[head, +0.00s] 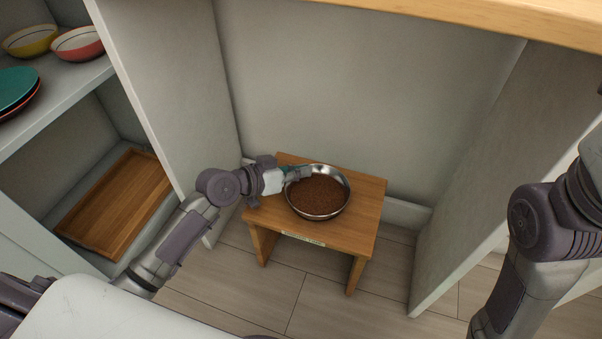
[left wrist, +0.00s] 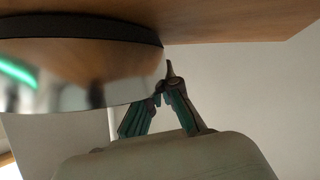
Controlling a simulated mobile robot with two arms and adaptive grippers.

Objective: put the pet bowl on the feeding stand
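The pet bowl (head: 318,192) is a shiny steel bowl filled with brown kibble. It sits upright on the wooden feeding stand (head: 365,214), near the middle of its top. In the left wrist view, which looks upside down, the bowl's steel side (left wrist: 85,75) and dark base ring meet the stand's wooden top (left wrist: 225,20). My left gripper (head: 300,173) is at the bowl's left rim. Its green-padded fingers (left wrist: 164,90) come together at the rim, shut on it; the inner contact is partly hidden. My right gripper is out of view; only my right arm shows.
The stand is on a plank floor (head: 250,290) between a left panel (head: 175,90) and a right panel (head: 500,160), under a wooden worktop (head: 480,15). On the left, shelves hold a yellow bowl (head: 30,40), a red bowl (head: 78,43), plates (head: 15,88) and a wooden tray (head: 115,200).

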